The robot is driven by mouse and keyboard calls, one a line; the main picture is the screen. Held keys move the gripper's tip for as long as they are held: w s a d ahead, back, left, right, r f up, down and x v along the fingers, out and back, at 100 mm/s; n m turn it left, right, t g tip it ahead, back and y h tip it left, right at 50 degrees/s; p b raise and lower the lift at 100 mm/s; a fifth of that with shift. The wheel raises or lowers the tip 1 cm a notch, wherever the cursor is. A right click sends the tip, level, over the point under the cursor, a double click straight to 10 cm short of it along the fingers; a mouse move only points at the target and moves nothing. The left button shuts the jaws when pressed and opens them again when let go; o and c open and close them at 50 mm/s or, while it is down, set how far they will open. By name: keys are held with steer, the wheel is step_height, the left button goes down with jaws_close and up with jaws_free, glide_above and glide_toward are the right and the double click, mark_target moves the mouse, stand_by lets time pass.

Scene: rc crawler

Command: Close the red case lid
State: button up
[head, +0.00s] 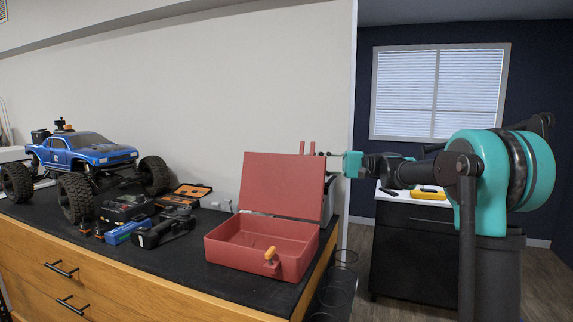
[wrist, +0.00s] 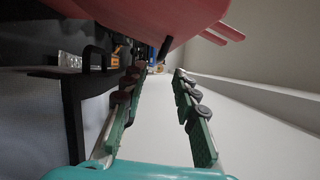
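The red case (head: 262,243) sits open on the black bench top. Its red lid (head: 282,185) stands up at the back, leaning slightly. Two thin red prongs show at the lid's upper edge. My gripper (head: 328,157) reaches in from the right by the lid's upper right corner; its fingertips are partly hidden there. In the wrist view my gripper (wrist: 160,75) is open with a clear gap between its green-padded fingers. The red lid (wrist: 160,15) fills the top of that view, beyond the fingertips. I cannot tell whether they touch it.
A blue RC truck (head: 90,152), tools and dark boxes (head: 160,232) lie to the left. A grey container (head: 328,205) stands behind the case, near the bench's right end. The wall is close behind.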

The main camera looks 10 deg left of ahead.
mark_target(287, 163)
steer(key=x, duration=0.8)
steer(key=shift+s+a, duration=0.1)
steer(key=shift+a, duration=0.05)
steer(key=shift+c, duration=0.6)
jaws_close()
